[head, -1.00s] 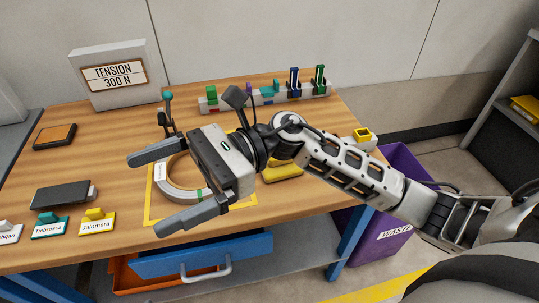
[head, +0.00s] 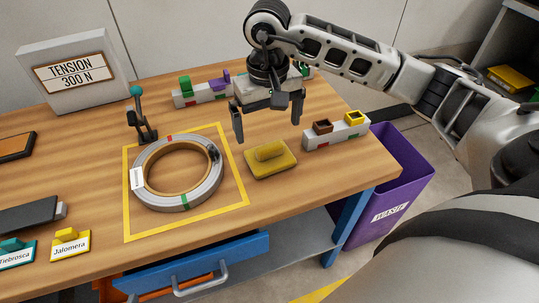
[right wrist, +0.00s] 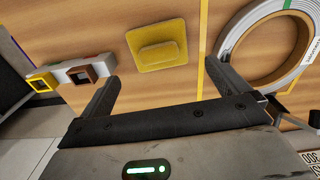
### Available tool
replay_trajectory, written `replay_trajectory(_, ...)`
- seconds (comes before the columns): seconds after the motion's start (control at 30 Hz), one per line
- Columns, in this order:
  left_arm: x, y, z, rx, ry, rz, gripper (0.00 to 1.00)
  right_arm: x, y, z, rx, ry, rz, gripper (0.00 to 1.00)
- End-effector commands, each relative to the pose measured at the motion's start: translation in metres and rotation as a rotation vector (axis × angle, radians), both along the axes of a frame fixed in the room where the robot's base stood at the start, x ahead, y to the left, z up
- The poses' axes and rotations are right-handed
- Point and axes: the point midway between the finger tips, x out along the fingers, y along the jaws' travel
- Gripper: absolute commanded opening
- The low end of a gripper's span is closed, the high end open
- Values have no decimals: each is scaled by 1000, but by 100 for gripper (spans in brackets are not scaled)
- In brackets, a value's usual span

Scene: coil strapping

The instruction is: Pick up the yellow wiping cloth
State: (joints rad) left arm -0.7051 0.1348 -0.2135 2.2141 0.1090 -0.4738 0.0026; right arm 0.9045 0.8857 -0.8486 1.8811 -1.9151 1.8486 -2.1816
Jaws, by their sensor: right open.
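The yellow wiping cloth (head: 270,160) lies on the wooden table, just right of the yellow square outline. It has a raised part on top. In the right wrist view the cloth (right wrist: 157,47) lies beyond the fingertips, roughly between them in picture width and touched by neither. My right gripper (head: 267,122) is open and empty, fingers pointing down, above and behind the cloth in the head view. The open fingers also show in the right wrist view (right wrist: 165,85). My left gripper is not in view.
A steel coil (head: 178,172) lies inside the yellow outline, left of the cloth. A grey holder (head: 337,136) with brown and yellow square pieces stands right of the cloth. A teal-knobbed lever (head: 140,115) stands behind the coil. A purple waste bin (head: 407,185) is beyond the table's right edge.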

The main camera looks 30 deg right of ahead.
Motion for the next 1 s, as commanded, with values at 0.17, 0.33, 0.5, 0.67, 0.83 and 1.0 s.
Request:
replay_trajectory(0.17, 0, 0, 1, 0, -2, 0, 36, 0, 0, -20, 1, 1, -1, 100)
replay_trajectory(0.33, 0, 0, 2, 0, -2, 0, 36, -2, 0, -33, 2, 4, -1, 100)
replay_trajectory(0.5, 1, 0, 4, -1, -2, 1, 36, -4, -1, -59, 3, 5, -1, 100)
replay_trajectory(0.67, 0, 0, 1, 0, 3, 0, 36, -4, -2, -73, 1, 2, -1, 100)
replay_trajectory(0.83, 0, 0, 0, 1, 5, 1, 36, -3, -2, -74, 2, 0, 0, 100)
replay_trajectory(1.0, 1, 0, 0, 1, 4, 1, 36, -3, -2, -74, 2, 0, -1, 72)
